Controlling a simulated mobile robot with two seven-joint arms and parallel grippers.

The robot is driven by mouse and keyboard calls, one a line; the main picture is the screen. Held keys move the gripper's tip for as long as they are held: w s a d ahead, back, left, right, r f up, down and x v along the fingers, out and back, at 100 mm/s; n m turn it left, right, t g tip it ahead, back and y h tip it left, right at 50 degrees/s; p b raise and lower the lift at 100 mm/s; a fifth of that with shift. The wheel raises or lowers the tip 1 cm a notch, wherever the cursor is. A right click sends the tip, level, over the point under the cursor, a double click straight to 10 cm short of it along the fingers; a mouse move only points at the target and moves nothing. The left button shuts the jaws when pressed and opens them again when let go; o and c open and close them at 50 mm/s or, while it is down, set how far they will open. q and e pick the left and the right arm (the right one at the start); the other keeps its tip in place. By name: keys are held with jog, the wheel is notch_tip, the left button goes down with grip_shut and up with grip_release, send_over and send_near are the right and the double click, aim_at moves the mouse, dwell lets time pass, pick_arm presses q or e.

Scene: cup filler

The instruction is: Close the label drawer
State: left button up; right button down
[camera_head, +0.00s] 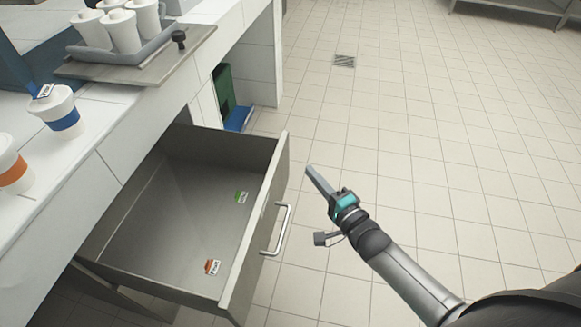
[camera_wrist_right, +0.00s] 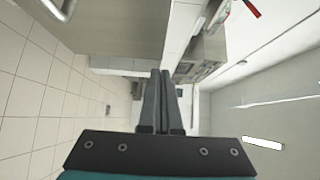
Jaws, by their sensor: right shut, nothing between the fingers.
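The label drawer (camera_head: 150,235) is a grey metal drawer pulled well out from under the white counter in the head view. Its front panel (camera_head: 262,222) carries a silver bar handle (camera_head: 279,229). Inside lie a green label (camera_head: 241,197) and an orange label (camera_head: 212,267). My right gripper (camera_head: 310,172) is to the right of the drawer front, apart from it, with its fingers shut and empty. In the right wrist view the closed fingers (camera_wrist_right: 161,80) point ahead, and part of the handle (camera_wrist_right: 60,10) shows at the top left. My left gripper is not in view.
On the counter stand a blue-banded cup (camera_head: 62,112), an orange-banded cup (camera_head: 13,165) and a tray (camera_head: 118,52) of several white cups. Green and blue items (camera_head: 228,98) sit in the recess below. The tiled floor right of the drawer is clear.

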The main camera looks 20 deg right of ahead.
aim_at(281, 155)
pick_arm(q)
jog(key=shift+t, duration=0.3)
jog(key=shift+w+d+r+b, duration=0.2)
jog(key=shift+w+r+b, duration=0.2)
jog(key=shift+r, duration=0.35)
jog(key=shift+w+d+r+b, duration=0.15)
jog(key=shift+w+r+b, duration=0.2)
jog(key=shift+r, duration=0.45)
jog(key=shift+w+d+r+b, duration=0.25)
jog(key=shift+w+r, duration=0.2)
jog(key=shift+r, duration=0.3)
pick_arm(e)
jog(key=shift+w+a, duration=1)
jog(key=shift+w, duration=0.35)
jog(key=shift+w+a, duration=1)
jog(key=shift+w, duration=0.3)
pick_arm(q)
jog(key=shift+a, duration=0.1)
pick_arm(e)
jog(key=shift+a, duration=0.1)
